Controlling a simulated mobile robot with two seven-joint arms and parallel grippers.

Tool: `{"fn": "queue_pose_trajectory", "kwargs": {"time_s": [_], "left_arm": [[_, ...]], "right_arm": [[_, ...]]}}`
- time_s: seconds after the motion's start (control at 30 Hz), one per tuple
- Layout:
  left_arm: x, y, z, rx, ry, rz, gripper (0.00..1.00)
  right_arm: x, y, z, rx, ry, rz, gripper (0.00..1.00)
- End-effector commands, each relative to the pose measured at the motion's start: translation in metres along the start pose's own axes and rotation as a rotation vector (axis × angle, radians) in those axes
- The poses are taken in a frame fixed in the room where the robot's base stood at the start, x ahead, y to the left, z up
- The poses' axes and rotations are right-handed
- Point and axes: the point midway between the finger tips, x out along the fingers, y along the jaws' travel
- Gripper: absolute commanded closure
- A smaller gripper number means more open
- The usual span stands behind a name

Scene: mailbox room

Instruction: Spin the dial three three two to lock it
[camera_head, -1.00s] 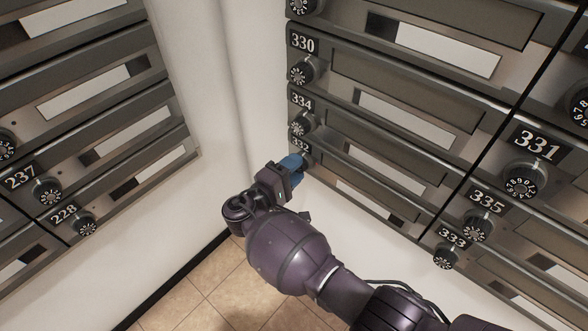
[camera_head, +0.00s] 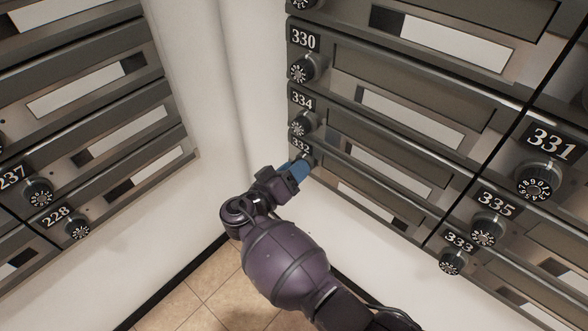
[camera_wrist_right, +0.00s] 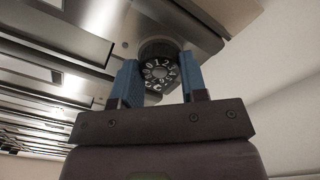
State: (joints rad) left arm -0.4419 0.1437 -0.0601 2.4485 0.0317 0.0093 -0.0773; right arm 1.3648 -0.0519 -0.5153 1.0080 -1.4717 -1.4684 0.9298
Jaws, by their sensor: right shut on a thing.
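The mailbox with the 332 plate (camera_head: 302,146) is the lowest in its column in the head view. Its dial is mostly hidden there behind my right gripper (camera_head: 303,168). In the right wrist view the dial (camera_wrist_right: 158,68) is a round black knob with white numerals on its face. The blue fingers of my right gripper (camera_wrist_right: 160,82) stand on either side of it and are shut on it. The lower part of the numeral ring is partly shadowed, and I cannot tell the set number. My left gripper is not in view.
The 334 dial (camera_head: 299,124) is close above, and the 330 dial (camera_head: 299,71) higher up. The 335 dial (camera_head: 484,232) and 333 dial (camera_head: 451,262) lie to the right. A white wall (camera_head: 215,185) and tiled floor (camera_head: 205,296) are to the left and below.

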Motion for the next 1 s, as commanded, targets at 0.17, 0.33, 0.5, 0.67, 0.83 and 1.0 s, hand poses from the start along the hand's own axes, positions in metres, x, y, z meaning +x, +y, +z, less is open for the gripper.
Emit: {"fn": "queue_pose_trajectory", "kwargs": {"time_s": [0.17, 0.33, 0.5, 0.67, 0.83, 1.0], "left_arm": [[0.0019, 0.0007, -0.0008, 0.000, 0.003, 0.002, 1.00], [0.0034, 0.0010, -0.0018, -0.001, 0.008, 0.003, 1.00], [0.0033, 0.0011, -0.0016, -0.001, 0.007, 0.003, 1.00], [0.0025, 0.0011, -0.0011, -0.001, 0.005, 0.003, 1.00], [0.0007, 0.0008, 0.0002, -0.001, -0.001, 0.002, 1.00], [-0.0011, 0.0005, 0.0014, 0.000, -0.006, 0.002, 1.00]], "right_arm": [[0.0004, 0.0006, -0.0011, 0.168, 0.001, 0.000, 0.84], [0.0004, 0.0011, -0.0012, 0.322, 0.001, 0.000, 0.84], [0.0004, 0.0015, -0.0013, 0.456, 0.002, 0.001, 0.84], [0.0004, 0.0016, -0.0013, 0.553, 0.002, 0.000, 0.84], [0.0003, 0.0017, -0.0014, 0.624, 0.002, 0.000, 0.84], [0.0003, 0.0017, -0.0015, 0.661, 0.002, -0.001, 0.84]]}}
